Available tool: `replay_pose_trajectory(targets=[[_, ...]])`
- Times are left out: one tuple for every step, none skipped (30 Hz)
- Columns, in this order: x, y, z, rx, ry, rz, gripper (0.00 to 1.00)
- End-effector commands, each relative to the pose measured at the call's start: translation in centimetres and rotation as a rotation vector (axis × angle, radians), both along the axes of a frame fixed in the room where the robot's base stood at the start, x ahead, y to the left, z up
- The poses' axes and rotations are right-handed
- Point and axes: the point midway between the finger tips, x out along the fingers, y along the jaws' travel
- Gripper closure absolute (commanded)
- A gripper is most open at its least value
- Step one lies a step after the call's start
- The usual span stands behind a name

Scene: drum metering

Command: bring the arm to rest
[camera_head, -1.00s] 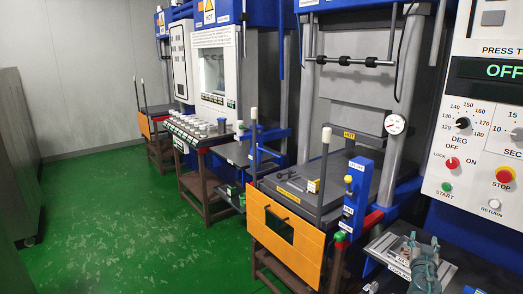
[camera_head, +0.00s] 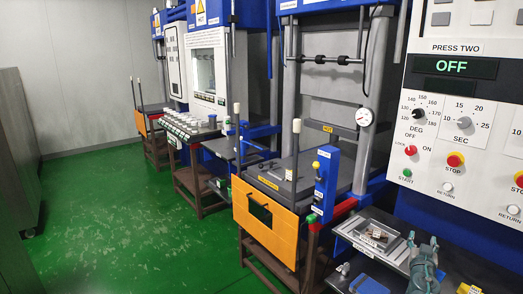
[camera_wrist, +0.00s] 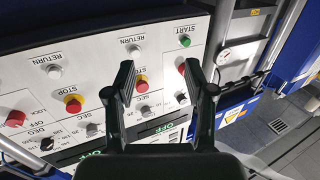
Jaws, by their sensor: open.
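My gripper (camera_wrist: 160,78) shows in the wrist view with its two dark fingers spread apart and nothing between them. It is in front of a white control panel (camera_wrist: 75,75), which appears upside down in that view. Red, yellow-ringed and green buttons lie behind and around the fingers. I cannot tell whether the fingertips touch the panel, but no contact shows.
A press with an orange front plate (camera_head: 268,222) stands left of the panel. Grey cabinets (camera_head: 18,150) line the left. The green floor (camera_head: 120,205) between is clear.

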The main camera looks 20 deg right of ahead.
Motion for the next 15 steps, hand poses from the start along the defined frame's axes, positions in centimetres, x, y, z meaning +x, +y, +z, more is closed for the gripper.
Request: replay_pose_trajectory(targets=[[0.8, 0.5, -1.2, 0.014, 0.010, -0.001, 0.46], [1.1, 0.7, -1.8, 0.021, 0.013, -0.004, 0.46], [1.5, 1.0, -2.5, 0.029, 0.019, -0.008, 0.46], [1.7, 1.2, -3.1, 0.037, 0.024, -0.012, 0.46], [2.1, 1.5, -3.7, 0.044, 0.031, -0.015, 0.46], [2.4, 1.8, -4.5, 0.054, 0.039, -0.019, 0.46], [2.7, 2.0, -5.2, 0.062, 0.047, -0.023, 0.46], [3.0, 2.4, -5.9, 0.071, 0.054, -0.025, 0.46], [3.4, 2.8, -6.8, 0.083, 0.066, -0.031, 0.46], [3.7, 3.1, -7.5, 0.093, 0.075, -0.034, 0.46], [4.0, 3.5, -8.4, 0.104, 0.086, -0.037, 0.46], [4.4, 4.0, -9.5, 0.118, 0.102, -0.041, 0.46], [4.8, 4.5, -10.5, 0.131, 0.114, -0.044, 0.46], [5.1, 5.1, -11.5, 0.145, 0.131, -0.048, 0.46], [5.6, 5.9, -13.1, 0.164, 0.155, -0.051, 0.46]])
